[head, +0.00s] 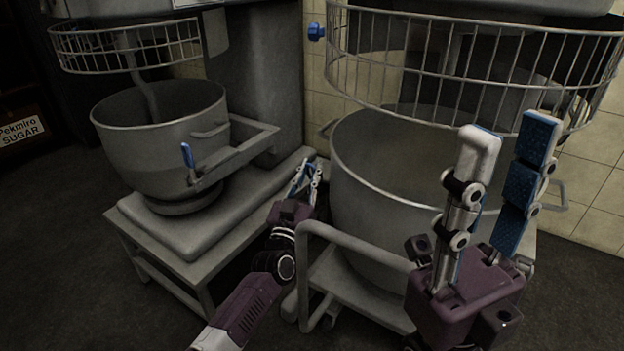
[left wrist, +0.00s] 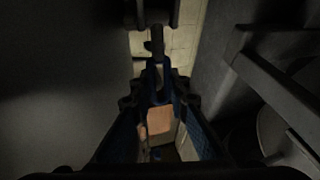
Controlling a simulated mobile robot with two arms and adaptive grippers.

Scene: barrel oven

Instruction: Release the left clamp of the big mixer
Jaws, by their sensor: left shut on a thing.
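The big mixer's bowl (head: 385,190) is the large grey one in the right half of the head view, below a wire guard. My left gripper (head: 308,168) is just left of this bowl, its fingers pointing up and close together. In the left wrist view its fingers (left wrist: 160,88) converge on a slim, dark bluish clamp lever (left wrist: 157,46), and it is shut on it. The lever is mostly hidden by the fingers in the head view. My right gripper (head: 510,135) is open and empty in front of the bowl's right side, fingers upward and apart.
A smaller mixer bowl (head: 165,140) with a blue-handled clamp (head: 188,156) stands at the left on a stand. The wire guard (head: 470,65) hangs over the big bowl. A grey tubular trolley handle (head: 355,245) is beside my left forearm. Floor is free at front left.

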